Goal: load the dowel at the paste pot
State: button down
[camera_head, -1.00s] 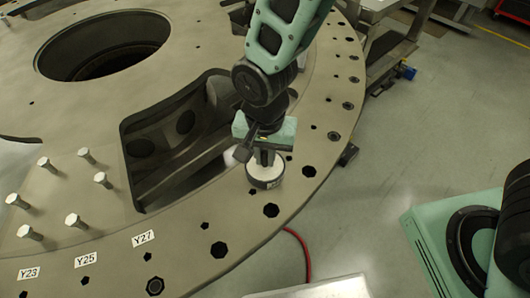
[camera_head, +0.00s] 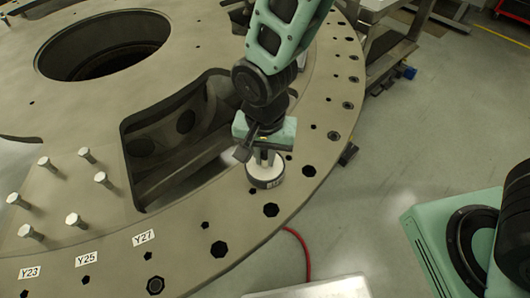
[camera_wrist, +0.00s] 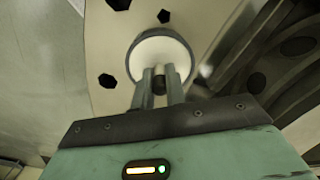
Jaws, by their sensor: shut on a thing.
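The paste pot (camera_head: 265,181) is a short round cup with a dark side and pale paste on top. It stands on the turret plate's rim. It also shows in the wrist view (camera_wrist: 163,54), just beyond the fingertips. My gripper (camera_head: 264,163) points down over the pot. In the wrist view my gripper (camera_wrist: 160,76) is shut on a small dark piece, the dowel (camera_wrist: 170,77), at the fingertips. The fingers hide most of the dowel. I cannot tell whether its lower end touches the paste.
The turret plate (camera_head: 190,222) has a ring of holes and labels such as Y27 (camera_head: 143,238). Several pale bolts (camera_head: 74,219) stand at its left. A deep recess (camera_head: 165,160) opens left of the pot. A red hose (camera_head: 302,250) lies on the floor.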

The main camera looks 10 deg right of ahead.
aim_at(265, 152)
notch_tip(265, 152, up, 7)
jog(key=p, duration=0.6)
dwell(1.0)
